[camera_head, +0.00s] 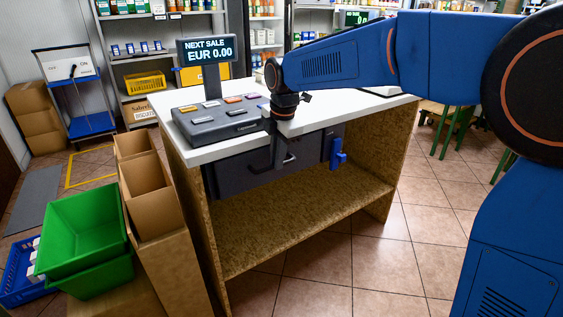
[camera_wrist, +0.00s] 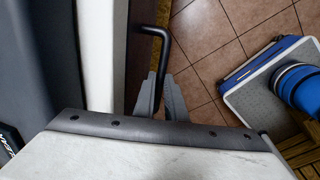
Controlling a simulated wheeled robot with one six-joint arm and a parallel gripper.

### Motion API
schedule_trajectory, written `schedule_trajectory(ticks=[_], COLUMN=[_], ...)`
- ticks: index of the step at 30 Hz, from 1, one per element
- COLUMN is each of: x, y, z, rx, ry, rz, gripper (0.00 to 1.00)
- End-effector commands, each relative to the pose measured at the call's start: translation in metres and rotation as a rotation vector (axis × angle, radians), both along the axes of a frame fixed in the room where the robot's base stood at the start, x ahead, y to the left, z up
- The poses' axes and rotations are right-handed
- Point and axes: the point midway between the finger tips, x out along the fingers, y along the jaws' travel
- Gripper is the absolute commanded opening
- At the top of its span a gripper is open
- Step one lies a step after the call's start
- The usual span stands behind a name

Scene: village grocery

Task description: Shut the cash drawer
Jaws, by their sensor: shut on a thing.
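The dark grey cash drawer (camera_head: 240,173) sits under the white counter top in the head view. Its black bar handle (camera_head: 291,160) stands out from the front, and the handle also shows in the wrist view (camera_wrist: 154,30). My gripper (camera_head: 278,160) reaches down in front of the drawer at the handle. In the wrist view its two grey fingers (camera_wrist: 160,92) are shut on the lower end of the handle bar. How far the drawer stands out is hard to tell, as the counter edge hides its top.
A till with a keypad (camera_head: 220,119) and a display (camera_head: 206,50) stands on the counter (camera_head: 200,153). A blue fitting (camera_head: 337,155) is right of the drawer. Cardboard boxes (camera_head: 150,190) and green crates (camera_head: 82,230) crowd the left. Tiled floor in front is clear.

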Motion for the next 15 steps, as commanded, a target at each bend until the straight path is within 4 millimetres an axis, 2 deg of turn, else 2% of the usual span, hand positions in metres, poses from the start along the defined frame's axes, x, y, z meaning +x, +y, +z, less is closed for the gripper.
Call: schedule_trajectory(ticks=[3,12,13,15], x=[0.0102,0.0131,0.0133,0.0132], y=[0.0072,0.0089,0.0089,0.0088], z=[0.0001,0.0010,0.0012,0.0011], rx=[0.001,0.003,0.004,0.003], ry=[-0.001,-0.005,-0.006,-0.005], rz=[0.000,0.000,0.000,0.000], gripper=[0.00,0.00,0.18,0.29])
